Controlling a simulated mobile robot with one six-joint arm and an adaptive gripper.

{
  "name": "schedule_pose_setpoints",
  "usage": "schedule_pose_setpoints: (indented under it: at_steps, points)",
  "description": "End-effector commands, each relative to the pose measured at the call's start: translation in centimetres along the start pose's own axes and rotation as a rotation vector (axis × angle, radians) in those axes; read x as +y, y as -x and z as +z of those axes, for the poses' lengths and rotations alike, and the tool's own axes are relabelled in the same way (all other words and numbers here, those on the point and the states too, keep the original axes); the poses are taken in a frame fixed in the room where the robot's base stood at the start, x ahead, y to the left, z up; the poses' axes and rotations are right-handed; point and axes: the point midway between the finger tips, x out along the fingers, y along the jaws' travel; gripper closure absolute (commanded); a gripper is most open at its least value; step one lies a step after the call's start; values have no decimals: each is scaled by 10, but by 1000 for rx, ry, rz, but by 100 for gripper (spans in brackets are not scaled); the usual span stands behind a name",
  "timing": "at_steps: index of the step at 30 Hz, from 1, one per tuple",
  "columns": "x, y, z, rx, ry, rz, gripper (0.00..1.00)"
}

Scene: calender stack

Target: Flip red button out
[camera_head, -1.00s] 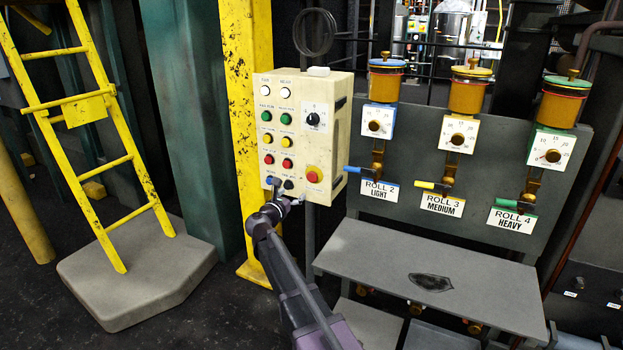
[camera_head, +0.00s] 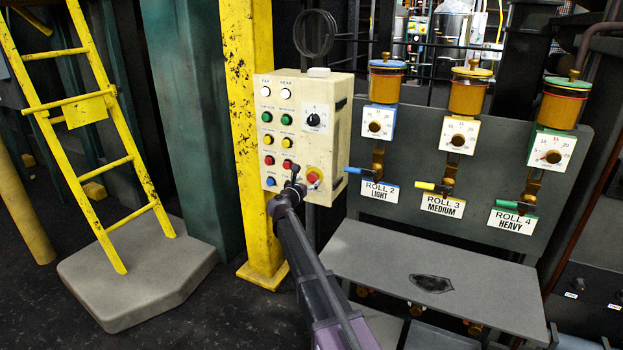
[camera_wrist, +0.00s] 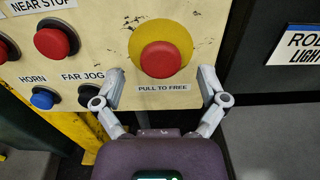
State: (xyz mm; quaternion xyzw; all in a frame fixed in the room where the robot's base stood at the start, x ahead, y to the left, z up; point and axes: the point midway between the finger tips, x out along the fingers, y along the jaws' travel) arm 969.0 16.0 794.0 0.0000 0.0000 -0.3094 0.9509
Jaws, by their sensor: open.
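The large red button (camera_wrist: 161,59) sits on a yellow round base, above a "PULL TO FREE" label, in the wrist view. It also shows at the lower right of the cream control box in the head view (camera_head: 313,178). My gripper (camera_wrist: 163,76) is open, its two fingers spread to the left and right of the button's lower part. The fingers look apart from the button, with nothing between them but the panel, label and button. In the head view my gripper (camera_head: 296,184) is just left of the button and partly overlaps the panel's lower edge.
The control box (camera_head: 340,120) carries other buttons and a dial. A red button (camera_wrist: 54,42), the blue HORN button (camera_wrist: 43,98) and the black FAR JOG button (camera_wrist: 88,94) lie left of my gripper. The yellow post (camera_head: 240,90) stands left; a grey panel (camera_head: 420,140) with lubricators stands right.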

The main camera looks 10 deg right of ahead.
Motion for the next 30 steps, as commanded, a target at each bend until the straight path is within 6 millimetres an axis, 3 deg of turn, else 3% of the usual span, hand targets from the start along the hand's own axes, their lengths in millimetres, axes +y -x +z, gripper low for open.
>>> schedule_pose_setpoints:
  at_steps: [3, 9, 21, 30]
  points:
    - [1, -17, 0, 0, 0, -1, 8]
    - [0, -30, 0, 0, 0, 0, 8]
    - [-1, -32, 0, 0, 0, 0, 11]
    - [-1, -32, 0, 0, 0, 0, 100]
